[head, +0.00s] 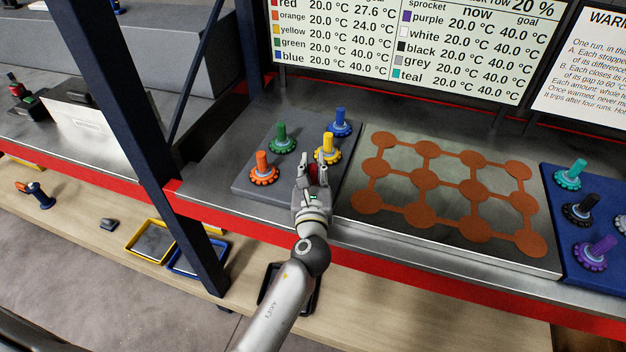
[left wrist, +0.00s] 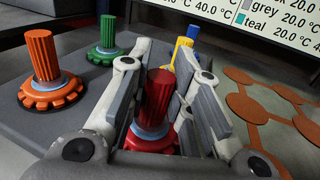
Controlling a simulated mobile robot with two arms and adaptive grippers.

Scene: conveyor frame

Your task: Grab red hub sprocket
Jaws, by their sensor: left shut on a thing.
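The red hub sprocket (left wrist: 160,92) shows between the fingers of my left gripper in the left wrist view, with its ribbed hub upright and its red toothed base low in the picture. My left gripper (head: 316,178) is at the front right of the grey tray in the head view, its fingers closed around the red hub. It hides most of the sprocket there; only a bit of red shows between the fingers. I cannot tell whether the base is touching the tray. My right gripper is not in view.
On the grey tray (head: 262,182) stand orange (head: 263,170), green (head: 281,140), yellow (head: 328,148) and blue (head: 341,123) sprockets. The yellow one is just behind my gripper. To the right lie a plate with copper discs (head: 380,225) and a blue tray (head: 563,207) of sprockets.

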